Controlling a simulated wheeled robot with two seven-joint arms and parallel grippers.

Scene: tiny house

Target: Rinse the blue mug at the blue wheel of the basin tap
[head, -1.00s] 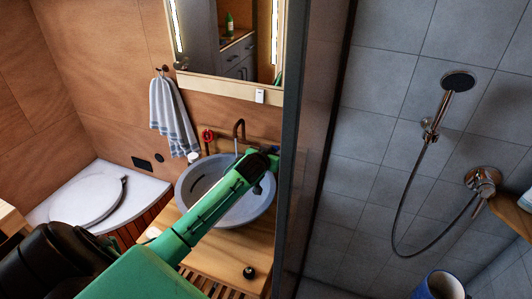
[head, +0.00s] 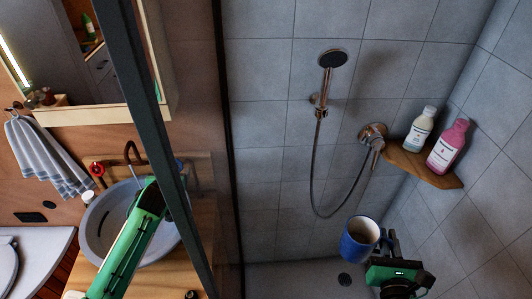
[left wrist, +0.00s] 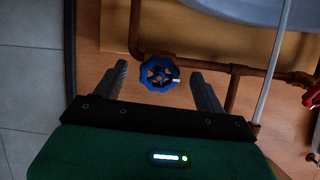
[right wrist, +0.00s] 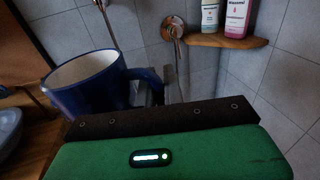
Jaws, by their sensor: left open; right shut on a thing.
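The blue mug (head: 358,245), pale inside, is upright in the air in front of the shower wall. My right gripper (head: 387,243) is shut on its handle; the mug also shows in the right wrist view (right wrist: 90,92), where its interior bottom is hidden. The blue wheel (left wrist: 158,72) sits on a copper pipe in the left wrist view. My left gripper (left wrist: 159,68) is open, with one finger on each side of the wheel; contact cannot be told. In the head view my left arm crosses the grey basin (head: 92,232), and the brown tap spout (head: 135,152) curves behind it.
A dark upright post (head: 160,120) stands between basin and shower, partly hiding the left gripper. A red wheel (head: 97,169) is left of the spout. A wooden corner shelf (head: 415,163) holds two bottles. The shower hose (head: 314,175) hangs behind the mug.

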